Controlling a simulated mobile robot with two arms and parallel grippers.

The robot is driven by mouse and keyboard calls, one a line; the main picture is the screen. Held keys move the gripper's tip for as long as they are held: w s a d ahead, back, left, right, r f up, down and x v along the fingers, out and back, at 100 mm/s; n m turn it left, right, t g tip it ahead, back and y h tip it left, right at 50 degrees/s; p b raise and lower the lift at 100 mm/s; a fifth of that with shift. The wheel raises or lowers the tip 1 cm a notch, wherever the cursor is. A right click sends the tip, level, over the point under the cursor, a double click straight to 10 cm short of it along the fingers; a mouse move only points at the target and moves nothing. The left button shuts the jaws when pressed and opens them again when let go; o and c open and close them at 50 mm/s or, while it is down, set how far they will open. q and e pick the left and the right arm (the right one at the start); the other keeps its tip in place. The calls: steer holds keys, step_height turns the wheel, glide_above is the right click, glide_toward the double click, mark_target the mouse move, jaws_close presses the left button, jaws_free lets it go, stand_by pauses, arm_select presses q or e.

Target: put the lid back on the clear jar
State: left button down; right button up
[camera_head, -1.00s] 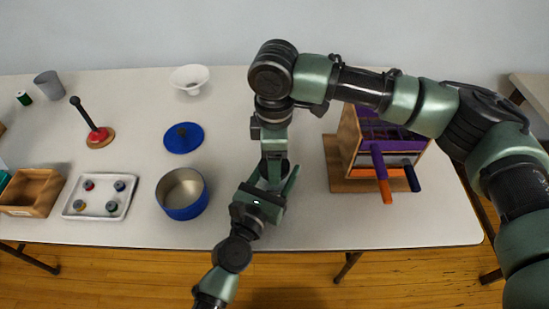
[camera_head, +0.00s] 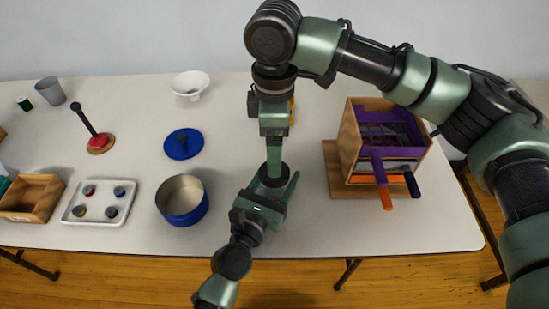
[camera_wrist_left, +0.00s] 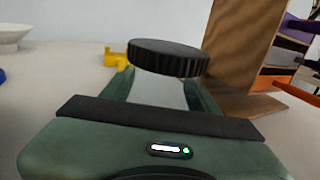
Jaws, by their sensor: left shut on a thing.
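My left gripper (camera_head: 274,188) is shut, its two fingers pointing away from me near the table's front. Between and above the fingers is the black ribbed lid (camera_wrist_left: 168,57), which also shows as a dark disc in the head view (camera_head: 272,176). It looks slightly tilted in the left wrist view. The clear jar shows only faintly as a pale patch between the fingers (camera_wrist_left: 158,92); its rim is hidden, so I cannot tell whether the lid is fully seated. My right gripper (camera_head: 274,165) points down above the lid in the head view, its fingers seen edge-on. It does not show in the wrist view.
A blue pot (camera_head: 182,212) and its blue lid (camera_head: 171,146) are to the left, with a white tray (camera_head: 78,214) beyond. A wooden box with purple compartments (camera_head: 350,142) stands right. A yellow thing (camera_wrist_left: 115,57) is behind the lid. The front right table is clear.

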mark_target(268, 195)
steer(key=shift+r, duration=2.35)
arm_select(q)
steer(key=shift+c, duration=1.6)
jaws_free()
steer(key=b+v, duration=0.1)
steer(key=v, duration=0.6)
steer(key=shift+s+f, duration=0.1)
steer(key=shift+s+a, duration=0.2)
steer(key=shift+s, duration=0.05)
arm_select(e)
steer(key=shift+f, duration=0.55)
